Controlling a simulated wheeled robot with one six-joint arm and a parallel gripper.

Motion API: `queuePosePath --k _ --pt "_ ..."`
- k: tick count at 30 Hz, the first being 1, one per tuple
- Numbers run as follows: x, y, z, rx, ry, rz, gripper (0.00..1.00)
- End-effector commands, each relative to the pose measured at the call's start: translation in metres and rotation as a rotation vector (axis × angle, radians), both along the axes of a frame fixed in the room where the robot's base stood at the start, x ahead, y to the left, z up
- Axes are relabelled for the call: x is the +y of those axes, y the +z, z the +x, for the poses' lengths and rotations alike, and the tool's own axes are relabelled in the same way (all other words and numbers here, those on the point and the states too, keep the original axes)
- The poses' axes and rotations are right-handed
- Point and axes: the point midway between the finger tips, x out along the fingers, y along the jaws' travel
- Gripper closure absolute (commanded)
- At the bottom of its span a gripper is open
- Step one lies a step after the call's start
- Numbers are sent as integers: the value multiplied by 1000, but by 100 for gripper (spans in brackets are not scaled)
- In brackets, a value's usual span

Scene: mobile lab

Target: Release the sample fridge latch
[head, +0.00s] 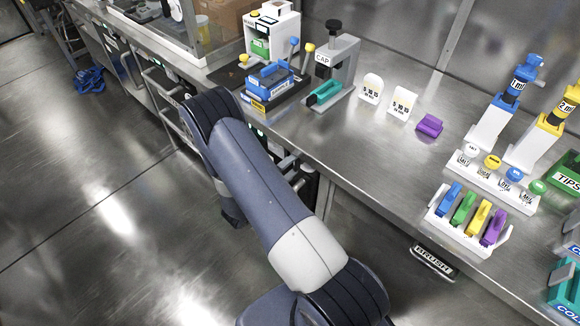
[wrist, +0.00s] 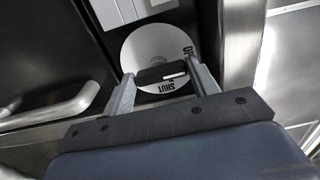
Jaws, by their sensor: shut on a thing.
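The fridge latch shows in the wrist view as a dark handle (wrist: 160,74) over a round white dial plate (wrist: 150,45). The plate carries the words SHUT and a partly covered OP. My gripper (wrist: 161,78) has one finger at each end of the dark handle and is shut on it. The handle lies roughly level across the plate, near the SHUT word. In the head view my arm reaches down beside the bench front, and it hides my gripper and the latch.
A metal bar handle (wrist: 55,108) is on the dark front left of the latch. A steel post (wrist: 240,45) stands close on the right. In the head view the steel bench (head: 350,130) holds lab items, and the floor (head: 90,210) at left is mostly clear.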

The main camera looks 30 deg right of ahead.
Motion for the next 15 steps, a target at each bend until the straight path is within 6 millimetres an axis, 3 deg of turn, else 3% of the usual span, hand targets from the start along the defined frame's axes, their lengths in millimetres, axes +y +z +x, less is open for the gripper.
queuePosePath --k 12,13,15 --pt "0 -1 0 9 1 -2 66" --pt "0 -1 0 9 1 -2 41" --pt "0 0 0 8 1 -2 36"
